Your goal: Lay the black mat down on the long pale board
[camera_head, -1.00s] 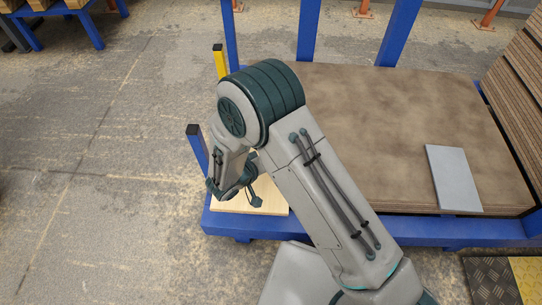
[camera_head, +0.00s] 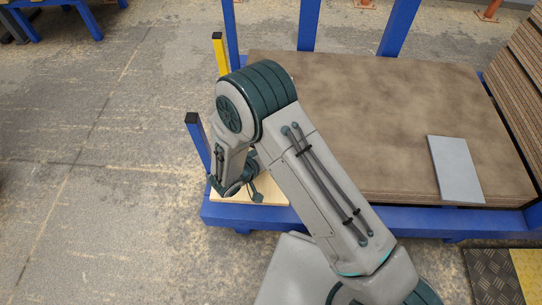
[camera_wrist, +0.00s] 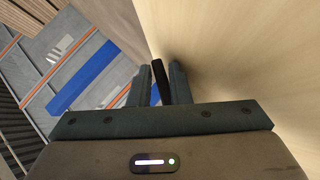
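The pale board (camera_head: 278,187) shows in the head view as a light wooden patch on the left end of the blue cart, partly hidden behind my arm. In the wrist view the pale board (camera_wrist: 235,55) fills the right side, close to my fingers. My gripper (camera_head: 252,190) is over or beside the board's left part; the gap cannot be judged. In the wrist view my gripper (camera_wrist: 160,75) has its fingers close on both sides of a narrow black piece (camera_wrist: 157,78), which looks like the black mat seen edge-on. Most of it is hidden.
A brown board stack (camera_head: 395,110) covers most of the blue cart (camera_head: 400,222), with a grey plate (camera_head: 456,168) lying on it. A blue post (camera_head: 198,140) and a yellow post (camera_head: 220,55) stand near my gripper. Open concrete floor lies to the left.

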